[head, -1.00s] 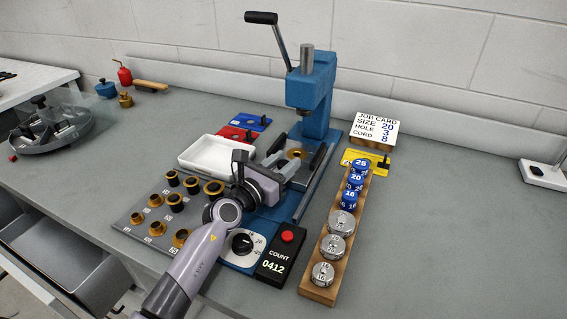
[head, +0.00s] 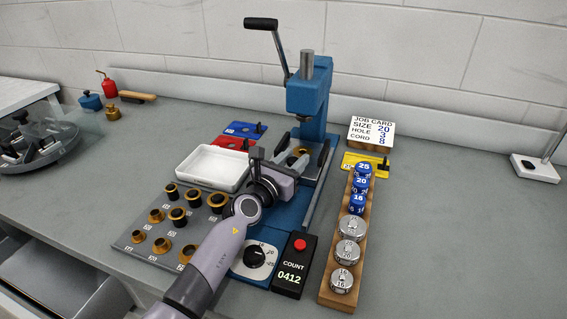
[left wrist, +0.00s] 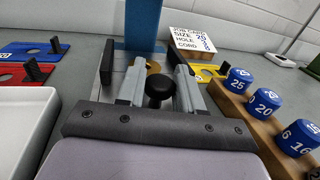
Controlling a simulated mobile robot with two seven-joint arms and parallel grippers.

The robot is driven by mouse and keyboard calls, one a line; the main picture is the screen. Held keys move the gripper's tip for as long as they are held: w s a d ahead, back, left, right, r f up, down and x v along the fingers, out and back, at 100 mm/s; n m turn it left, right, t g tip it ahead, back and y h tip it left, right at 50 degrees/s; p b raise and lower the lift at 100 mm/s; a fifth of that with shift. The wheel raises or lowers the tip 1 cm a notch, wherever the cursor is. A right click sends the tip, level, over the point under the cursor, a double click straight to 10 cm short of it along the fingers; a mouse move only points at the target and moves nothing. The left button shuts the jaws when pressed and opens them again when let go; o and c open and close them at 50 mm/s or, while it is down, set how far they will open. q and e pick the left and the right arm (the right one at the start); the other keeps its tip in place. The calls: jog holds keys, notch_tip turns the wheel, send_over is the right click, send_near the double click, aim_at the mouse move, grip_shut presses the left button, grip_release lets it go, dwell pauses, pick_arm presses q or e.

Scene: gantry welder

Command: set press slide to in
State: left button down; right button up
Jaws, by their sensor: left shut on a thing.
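The blue press (head: 309,96) stands at the back of its base, with its long lever raised to the upper left. The press slide lies low in front of the column; its brass seat (left wrist: 153,67) shows just ahead of a black knob (left wrist: 159,88). My left gripper (head: 290,163) reaches over the base from the front. In the left wrist view its two grey fingers (left wrist: 160,94) lie either side of the knob and are shut on it. In the head view my gripper hides the knob and part of the slide. My right gripper is not in view.
A white tray (head: 215,167) and a plate of brass and black dies (head: 137,238) are left of the base. The counter box (head: 292,266) stands in front. A wooden rack (head: 338,299) with blue and steel pieces runs along the right.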

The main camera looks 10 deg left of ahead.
pick_arm(q)
jog(key=shift+w+a+r, duration=0.1)
jog(key=shift+a, duration=0.1)
jog(key=c, duration=1)
grip_release()
jog(key=shift+r, duration=0.1)
jog(key=shift+o, duration=0.7)
jog(key=shift+w+d+f, duration=0.15)
jog(key=shift+w+f, duration=0.1)
jog(key=shift+s+r, duration=0.1)
